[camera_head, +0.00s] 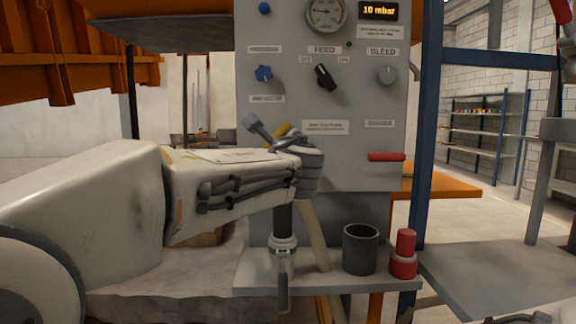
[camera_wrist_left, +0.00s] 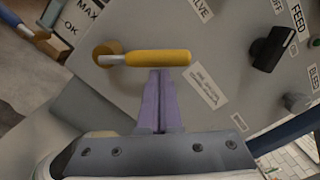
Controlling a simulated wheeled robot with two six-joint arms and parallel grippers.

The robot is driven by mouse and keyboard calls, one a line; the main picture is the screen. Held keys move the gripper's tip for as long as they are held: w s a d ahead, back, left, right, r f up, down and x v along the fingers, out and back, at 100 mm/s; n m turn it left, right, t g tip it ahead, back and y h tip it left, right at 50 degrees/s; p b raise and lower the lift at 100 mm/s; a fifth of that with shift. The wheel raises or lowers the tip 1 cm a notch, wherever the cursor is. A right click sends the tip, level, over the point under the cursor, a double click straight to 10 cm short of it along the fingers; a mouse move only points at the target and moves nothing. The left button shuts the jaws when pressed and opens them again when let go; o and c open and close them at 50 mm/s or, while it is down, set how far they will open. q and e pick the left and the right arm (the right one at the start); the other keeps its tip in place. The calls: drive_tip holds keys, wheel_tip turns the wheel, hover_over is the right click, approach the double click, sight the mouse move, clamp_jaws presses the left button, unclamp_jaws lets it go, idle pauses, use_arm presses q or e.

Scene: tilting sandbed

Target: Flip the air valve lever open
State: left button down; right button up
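The air valve lever has a yellow handle (camera_wrist_left: 158,57) on a thin metal stem, joined to a brass pivot (camera_wrist_left: 107,52) on the grey panel. In the left wrist view the handle lies roughly level, pointing right from the pivot. In the head view only a short yellow part of the lever (camera_head: 279,131) shows above my left arm, which hides the rest. My left gripper (camera_wrist_left: 160,75) has its purple fingers together. Their tips are at the handle's lower edge; I cannot tell whether they touch it. The head view does not show the fingertips clearly. My right gripper is not in view.
The grey panel (camera_head: 375,110) carries a gauge (camera_head: 326,12), a display reading 10 mbar, a black FEED knob (camera_head: 326,77) and a red handle (camera_head: 386,157). Below, a shelf (camera_head: 340,284) holds a dark cup (camera_head: 360,249) and a red object (camera_head: 404,255). A blue post (camera_head: 429,120) stands right.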

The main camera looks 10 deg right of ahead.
use_arm(q)
drive_tip(key=shift+w+a+r+n+b, duration=0.1)
drive_tip(key=shift+a+r+n+b, duration=0.55)
drive_tip(key=shift+n, duration=0.7)
drive_tip(key=shift+a+r+n+b, duration=0.4)
drive_tip(key=shift+a+n+b, duration=0.35)
drive_tip(key=shift+n, duration=0.55)
drive_tip(key=shift+w+a+r+n+b, duration=0.1)
drive_tip(key=shift+a+r+n+b, duration=0.6)
drive_tip(key=shift+n, duration=0.65)
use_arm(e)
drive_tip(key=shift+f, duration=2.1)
use_arm(q)
drive_tip(key=shift+a+f, duration=0.15)
drive_tip(key=shift+a, duration=0.05)
